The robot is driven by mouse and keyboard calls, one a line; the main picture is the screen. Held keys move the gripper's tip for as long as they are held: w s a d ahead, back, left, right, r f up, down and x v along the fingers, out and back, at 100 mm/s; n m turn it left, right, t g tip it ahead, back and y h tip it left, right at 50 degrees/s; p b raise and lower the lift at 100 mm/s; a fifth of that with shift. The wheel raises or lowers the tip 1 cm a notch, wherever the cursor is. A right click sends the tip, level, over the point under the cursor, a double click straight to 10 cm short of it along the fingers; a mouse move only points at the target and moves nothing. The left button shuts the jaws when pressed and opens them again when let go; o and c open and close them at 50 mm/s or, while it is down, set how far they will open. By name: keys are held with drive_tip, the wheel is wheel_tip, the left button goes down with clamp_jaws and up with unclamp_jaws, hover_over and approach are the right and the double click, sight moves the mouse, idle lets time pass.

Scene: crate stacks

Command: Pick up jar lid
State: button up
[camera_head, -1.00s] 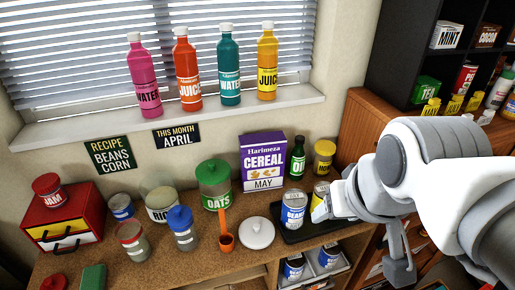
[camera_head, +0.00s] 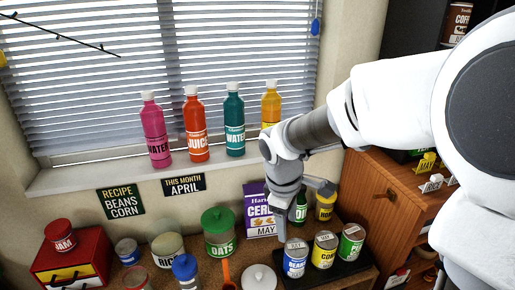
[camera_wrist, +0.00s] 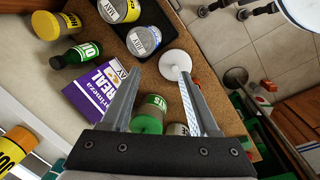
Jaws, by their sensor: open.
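The jar lid (camera_head: 258,279) is a white round lid with a small knob. It lies on the brown counter, cut by the bottom edge of the head view.
A black tray (camera_head: 341,271) with cans stands right of the lid. An orange scoop (camera_head: 227,272) and a green-lidded oats jar (camera_head: 219,245) are to its left. A purple cereal box (camera_head: 252,198) and a green bottle (camera_head: 299,207) stand behind. Bottles line the windowsill.

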drive_tip(key=w+a+f+n+g+y, duration=0.1)
drive_tip(key=w+a+f+n+g, duration=0.15)
drive_tip(key=a+f+n, duration=0.35)
drive_tip(key=m, duration=0.2)
hover_over(259, 274)
drive_tip(key=shift+t, duration=0.45)
drive_tip(key=f, duration=1.1)
drive_tip(key=shift+w+a, duration=0.2)
drive_tip(key=shift+w, duration=0.05)
drive_tip(key=shift+s+d+f+p, duration=0.1)
drive_tip(key=shift+s+f+p, duration=0.05)
drive_tip(key=shift+f, duration=1.2)
drive_tip(key=shift+s+d+f+p, duration=0.1)
drive_tip(key=shift+f+p, duration=0.05)
drive_tip(key=shift+f, duration=1.15)
drive_tip(key=shift+c, duration=0.2)
clamp_jaws()
